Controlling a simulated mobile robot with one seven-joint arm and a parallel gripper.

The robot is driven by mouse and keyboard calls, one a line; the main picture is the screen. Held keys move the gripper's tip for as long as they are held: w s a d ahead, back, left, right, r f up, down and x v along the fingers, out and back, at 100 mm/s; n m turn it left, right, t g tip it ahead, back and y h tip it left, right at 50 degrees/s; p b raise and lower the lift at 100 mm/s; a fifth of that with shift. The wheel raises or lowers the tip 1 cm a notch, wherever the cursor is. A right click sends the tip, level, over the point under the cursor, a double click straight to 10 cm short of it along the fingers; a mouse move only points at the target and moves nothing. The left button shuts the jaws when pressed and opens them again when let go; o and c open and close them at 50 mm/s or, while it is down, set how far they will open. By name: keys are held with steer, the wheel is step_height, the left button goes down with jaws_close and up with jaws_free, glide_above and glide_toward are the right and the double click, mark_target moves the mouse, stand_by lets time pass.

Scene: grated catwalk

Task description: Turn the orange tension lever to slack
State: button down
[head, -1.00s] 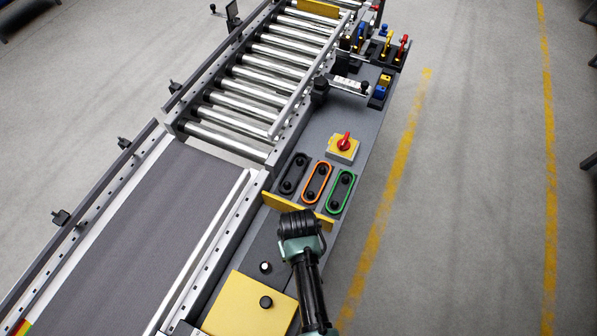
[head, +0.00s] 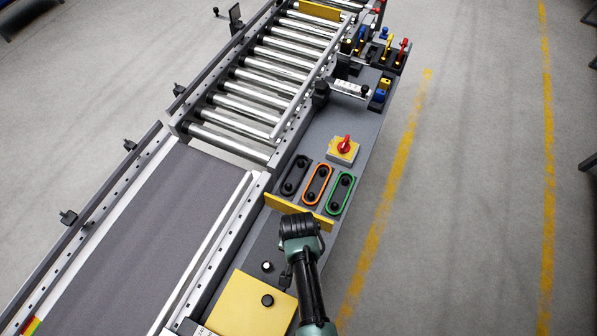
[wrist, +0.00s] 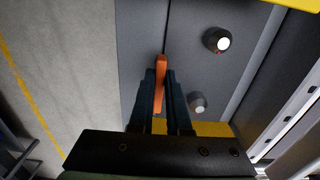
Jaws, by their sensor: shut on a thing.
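The orange tension lever (wrist: 161,72) shows in the wrist view as a narrow orange bar, standing between the two dark fingers of my gripper (wrist: 160,80). The fingers are shut on it, one on each side. Its tip sticks out a little past the fingertips, and its lower part and base are hidden by the fingers. In the head view my arm covers the lever and the fingers, beside the yellow upright strip (head: 283,205) on the grey side panel (head: 322,125). No slack marking is readable.
A white-topped knob (wrist: 218,40) and a grey knob (wrist: 197,102) stand right of the lever. The conveyor belt (head: 140,230) is left; open floor is right.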

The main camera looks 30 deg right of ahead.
stand_by(0.4)
steer(key=c, duration=0.9)
jaws_free()
steer(key=shift+r, duration=0.1)
step_height(320, 180, up, 13)
steer(key=shift+f+p, duration=0.1)
steer(key=shift+p, duration=0.25)
